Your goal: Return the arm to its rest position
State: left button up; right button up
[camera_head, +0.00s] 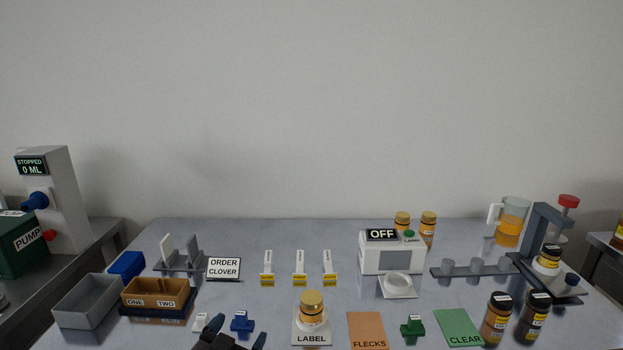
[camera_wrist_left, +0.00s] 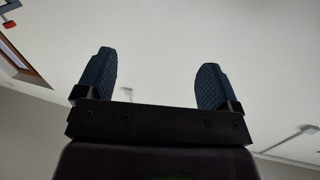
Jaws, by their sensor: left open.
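My left gripper (camera_head: 236,332) shows at the bottom edge of the head view, left of centre, below a blue clip-like piece (camera_head: 242,322). Its two dark blue fingers are apart with nothing between them. The left wrist view shows the same gripper (camera_wrist_left: 155,85) open and empty, with its fingers against a pale ceiling or wall. Most of the left arm is outside the head view. My right gripper is in neither view.
The table (camera_head: 215,305) holds a grey bin (camera_head: 85,303), a ONE/TWO tray (camera_head: 158,295), an amber jar (camera_head: 311,306) on the LABEL stand, orange FLECKS (camera_head: 367,328) and green CLEAR (camera_head: 458,325) mats, and an OFF machine (camera_head: 392,256). Two dark bottles (camera_head: 497,318) (camera_head: 532,318) stand front right.

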pick_arm(q)
jog(key=s+a+f+n+g+y, duration=0.2)
jog(key=s+a+f, duration=0.4)
jog(key=s+f, duration=0.3)
jog(key=s+a+f+n+g+y, duration=0.2)
jog(key=s+a+f, duration=0.5)
jog(key=s, duration=0.8)
notch_tip(320, 180, down, 3)
jog(key=shift+a+r+n+g+y, duration=0.1)
jog(key=shift+a+n+g+y, duration=0.15)
jog(key=shift+g+y, duration=0.25)
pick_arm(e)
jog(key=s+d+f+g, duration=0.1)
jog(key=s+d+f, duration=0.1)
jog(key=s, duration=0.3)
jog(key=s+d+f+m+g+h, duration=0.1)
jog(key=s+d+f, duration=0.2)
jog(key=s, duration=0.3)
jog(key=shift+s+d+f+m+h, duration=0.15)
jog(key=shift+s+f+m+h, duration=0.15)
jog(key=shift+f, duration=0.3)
